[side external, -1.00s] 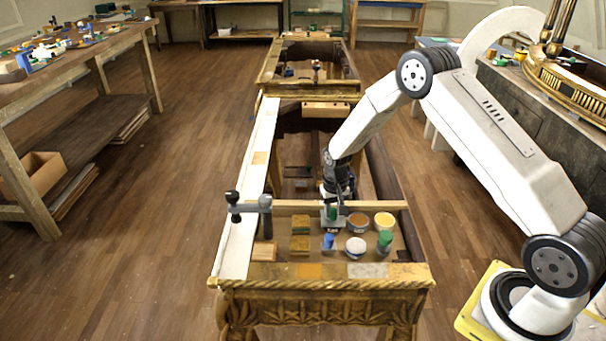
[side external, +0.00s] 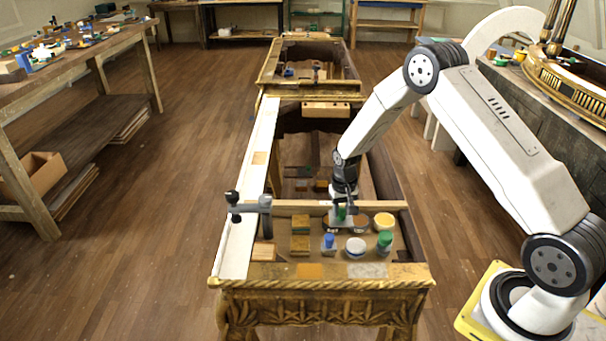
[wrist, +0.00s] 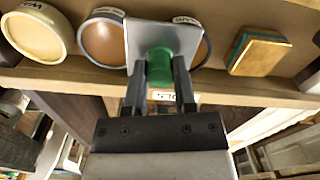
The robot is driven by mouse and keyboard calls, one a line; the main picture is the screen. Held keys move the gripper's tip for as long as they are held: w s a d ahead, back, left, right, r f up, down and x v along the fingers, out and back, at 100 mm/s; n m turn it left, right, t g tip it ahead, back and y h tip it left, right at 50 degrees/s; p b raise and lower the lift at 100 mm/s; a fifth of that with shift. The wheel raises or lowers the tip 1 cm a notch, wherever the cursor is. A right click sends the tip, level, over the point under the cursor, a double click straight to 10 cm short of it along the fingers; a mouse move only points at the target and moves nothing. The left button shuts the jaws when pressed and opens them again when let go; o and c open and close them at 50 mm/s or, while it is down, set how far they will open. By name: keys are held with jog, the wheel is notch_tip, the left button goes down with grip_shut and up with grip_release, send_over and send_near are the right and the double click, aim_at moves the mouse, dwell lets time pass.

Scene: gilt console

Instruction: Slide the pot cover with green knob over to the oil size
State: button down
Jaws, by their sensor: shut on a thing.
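The pot cover (wrist: 190,38) is a grey square plate with a green knob (wrist: 159,66). My gripper (wrist: 160,90) is shut on the knob in the wrist view. The cover lies between a brown-filled pot (wrist: 103,41) on its left and a darker pot (wrist: 204,50) on its right, overlapping both rims and hiding much of the darker pot. In the side view my gripper (side external: 342,210) is at the back row of pots, with the green knob visible below it. The pot labels are too small or cut off to read, so I cannot tell which holds oil size.
A pale yellow pot (side external: 385,221) stands right of the brown one. In front are a blue-capped bottle (side external: 329,242), a white-topped jar (side external: 356,246) and a green-capped bottle (side external: 384,242). A wooden ledge (wrist: 245,92) runs beside the pots.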

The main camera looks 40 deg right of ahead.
jog(key=s+d, duration=0.3)
jog(key=shift+s+d, duration=0.35)
jog(key=shift+c, duration=2.1)
grip_release()
jog(key=shift+r, duration=0.15)
notch_tip(320, 180, up, 8)
jog(key=shift+f, duration=0.2)
